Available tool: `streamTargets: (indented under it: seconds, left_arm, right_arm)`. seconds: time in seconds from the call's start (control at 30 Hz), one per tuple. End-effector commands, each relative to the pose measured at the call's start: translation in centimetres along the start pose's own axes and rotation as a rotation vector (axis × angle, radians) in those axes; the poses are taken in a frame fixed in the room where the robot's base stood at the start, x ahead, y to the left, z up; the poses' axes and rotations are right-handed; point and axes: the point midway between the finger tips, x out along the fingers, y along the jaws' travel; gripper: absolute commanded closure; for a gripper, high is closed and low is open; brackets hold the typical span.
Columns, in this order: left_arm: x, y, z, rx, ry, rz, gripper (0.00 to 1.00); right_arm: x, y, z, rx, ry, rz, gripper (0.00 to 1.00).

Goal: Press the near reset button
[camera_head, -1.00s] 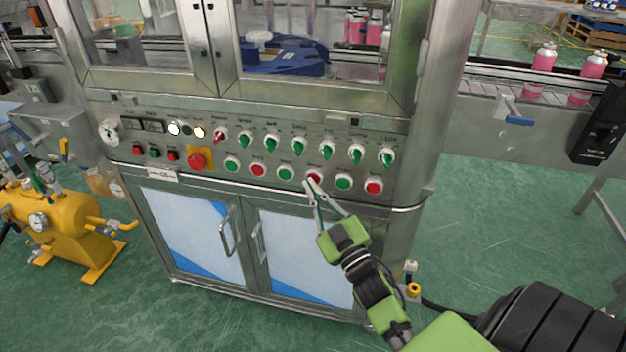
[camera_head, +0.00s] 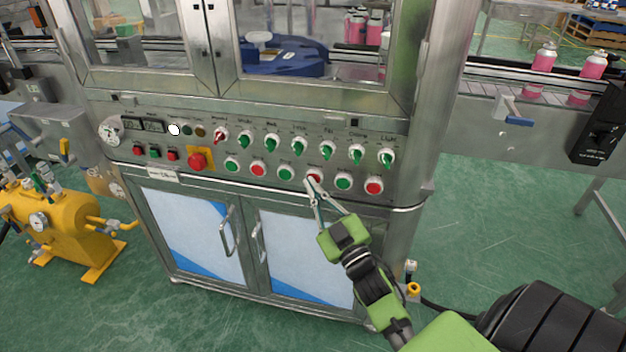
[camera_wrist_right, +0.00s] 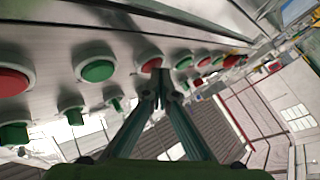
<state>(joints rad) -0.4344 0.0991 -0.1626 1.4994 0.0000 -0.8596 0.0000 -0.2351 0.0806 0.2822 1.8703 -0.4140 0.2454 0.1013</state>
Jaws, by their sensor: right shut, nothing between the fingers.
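The control panel (camera_head: 215,180) on the steel machine carries a lower row of green and red round buttons. My right gripper (camera_head: 311,182) is shut and empty, its fingertips at the lower left edge of a red button (camera_head: 316,177) in that row. In the right wrist view the closed fingertips (camera_wrist_right: 161,76) overlap the edge of a red button (camera_wrist_right: 150,65); I cannot tell whether they touch or press it. The small labels are too blurred to tell which button is the reset. My left gripper is not in view.
Green buttons (camera_head: 286,174) (camera_head: 343,182) flank the red one closely. Green selector knobs (camera_head: 328,150) sit above. A red emergency stop (camera_head: 196,161) on a yellow plate is further left. Cabinet doors with a handle (camera_head: 226,238) are below. Open floor lies right.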

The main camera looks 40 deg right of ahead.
Motion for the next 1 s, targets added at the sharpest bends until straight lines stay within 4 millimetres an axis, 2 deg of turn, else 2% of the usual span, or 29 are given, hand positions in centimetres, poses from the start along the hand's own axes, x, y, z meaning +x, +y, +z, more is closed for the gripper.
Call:
streamTargets:
  seconds: [0.4, 0.73, 1.0]
  left_arm:
    - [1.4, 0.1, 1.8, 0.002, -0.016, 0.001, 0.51]
    - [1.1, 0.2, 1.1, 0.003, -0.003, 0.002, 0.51]
    - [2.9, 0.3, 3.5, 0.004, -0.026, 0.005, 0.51]
  right_arm:
    - [-1.1, -0.8, -0.7, 0.0, -0.001, 0.0, 1.0]
    - [-1.5, -1.1, -1.1, 0.002, -0.001, -0.001, 1.0]
    - [-3.4, -2.5, -2.5, 0.002, -0.002, -0.001, 1.0]
